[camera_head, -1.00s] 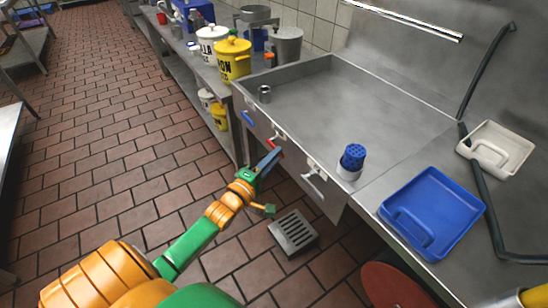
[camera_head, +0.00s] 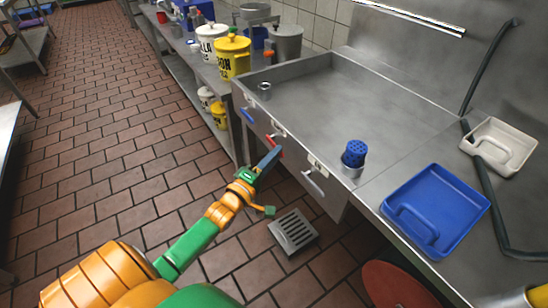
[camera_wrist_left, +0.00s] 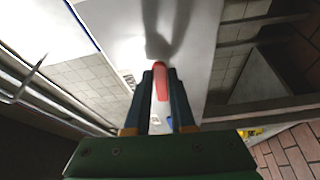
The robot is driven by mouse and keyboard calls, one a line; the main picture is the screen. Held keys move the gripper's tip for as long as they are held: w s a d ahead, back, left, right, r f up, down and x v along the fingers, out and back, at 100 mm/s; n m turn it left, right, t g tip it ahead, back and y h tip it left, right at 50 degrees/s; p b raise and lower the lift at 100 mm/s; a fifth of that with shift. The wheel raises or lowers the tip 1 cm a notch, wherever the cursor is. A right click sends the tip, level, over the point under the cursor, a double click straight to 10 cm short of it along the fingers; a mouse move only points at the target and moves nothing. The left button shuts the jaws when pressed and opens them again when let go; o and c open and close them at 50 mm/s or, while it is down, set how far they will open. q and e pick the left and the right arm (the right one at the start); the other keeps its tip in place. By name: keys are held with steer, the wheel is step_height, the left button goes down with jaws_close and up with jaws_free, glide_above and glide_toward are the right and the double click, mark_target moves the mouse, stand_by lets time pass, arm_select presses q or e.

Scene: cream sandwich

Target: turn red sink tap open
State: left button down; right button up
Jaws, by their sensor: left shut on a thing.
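The red sink tap (camera_head: 275,144) is a small red lever on the front panel of the steel sink (camera_head: 340,90). My left gripper (camera_head: 274,157) reaches the panel from the left and is shut on the red tap. In the left wrist view the red lever (camera_wrist_left: 161,80) lies between the two dark fingers (camera_wrist_left: 160,100). In the head view the fingers partly hide the lever. My right gripper is in neither view.
A blue tap (camera_head: 247,115) and a pale handle (camera_head: 315,180) sit on the same panel. A blue tray (camera_head: 445,205) and a white tray (camera_head: 490,150) lie on the counter. A floor drain (camera_head: 293,230) is below. The tiled floor at left is clear.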

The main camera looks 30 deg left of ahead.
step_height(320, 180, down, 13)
steer(key=b, duration=1.2)
arm_select(q)
steer(key=w+a+f+m+t+h+b, duration=0.1)
steer(key=a+f+m+h+b, duration=0.1)
steer(key=m, duration=0.8)
steer(key=w+a+f+m+t+h+b, duration=0.1)
steer(key=a+f+m+h+b, duration=0.2)
steer(key=m+h+b, duration=0.3)
steer(key=shift+w+a+f+m+h, duration=0.2)
steer(key=shift+a+m+h, duration=0.2)
steer(key=shift+m, duration=2.4)
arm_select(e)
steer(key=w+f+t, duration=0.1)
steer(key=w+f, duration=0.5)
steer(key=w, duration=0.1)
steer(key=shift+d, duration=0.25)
arm_select(q)
steer(key=c, duration=0.8)
jaws_free()
steer(key=shift+o, duration=0.2)
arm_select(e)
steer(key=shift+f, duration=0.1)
arm_select(q)
steer(key=shift+f, duration=0.1)
